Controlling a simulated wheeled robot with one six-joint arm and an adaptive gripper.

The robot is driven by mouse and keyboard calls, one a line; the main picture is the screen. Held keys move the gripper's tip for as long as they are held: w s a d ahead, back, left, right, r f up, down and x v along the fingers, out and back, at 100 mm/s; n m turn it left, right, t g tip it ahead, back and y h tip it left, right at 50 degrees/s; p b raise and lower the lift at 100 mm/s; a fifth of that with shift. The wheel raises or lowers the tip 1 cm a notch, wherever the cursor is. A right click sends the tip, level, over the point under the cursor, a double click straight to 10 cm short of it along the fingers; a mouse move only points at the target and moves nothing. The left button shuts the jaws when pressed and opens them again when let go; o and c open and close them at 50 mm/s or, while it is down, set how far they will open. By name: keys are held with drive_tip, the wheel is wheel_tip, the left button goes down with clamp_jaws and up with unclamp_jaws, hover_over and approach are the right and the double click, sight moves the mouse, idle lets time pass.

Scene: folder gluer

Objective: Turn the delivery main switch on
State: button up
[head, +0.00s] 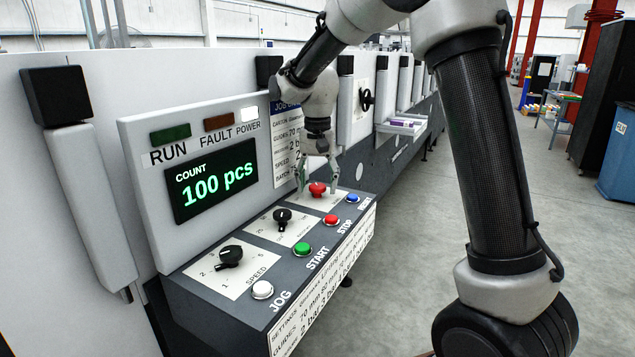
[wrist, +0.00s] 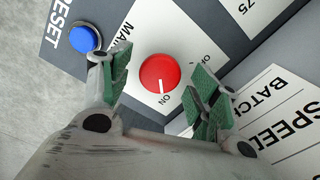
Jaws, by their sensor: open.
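The main switch is a round red knob (head: 317,189) on a white plate at the far end of the sloped console. In the wrist view the red knob (wrist: 160,72) has a white pointer line aimed at the ON mark; another mark, probably OFF, lies to its right. My gripper (head: 318,181) is over the switch, pointing down. In the wrist view my gripper (wrist: 158,80) is open, with its green-padded fingers on either side of the knob. No contact with it shows.
A blue RESET button (head: 352,198) and a red STOP button (head: 331,220) sit close by. The green START button (head: 302,249), black knobs and white JOG button (head: 262,289) are nearer. The lit POWER lamp (head: 249,114) and count display (head: 212,181) stand behind. Open floor lies right.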

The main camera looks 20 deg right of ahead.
sight(322, 188)
wheel_tip(322, 188, up, 12)
idle(0.6)
drive_tip(key=f+n, duration=0.1)
drive_tip(key=s+f+n, duration=0.1)
drive_tip(key=f+n, duration=0.1)
drive_tip(key=shift+s+d+f, duration=0.3)
drive_tip(key=shift+s, duration=0.05)
drive_tip(key=s+d+t, duration=0.1)
drive_tip(key=s+d, duration=0.4)
drive_tip(key=s, duration=0.4)
drive_tip(key=s+d+n+t, duration=0.1)
drive_tip(key=s+d, duration=0.4)
drive_tip(key=s, duration=0.5)
drive_tip(key=s+d+t, duration=0.2)
drive_tip(key=s+d, duration=0.3)
drive_tip(key=s, duration=0.4)
drive_tip(key=shift+s+f+n, duration=0.3)
drive_tip(key=shift+f, duration=0.05)
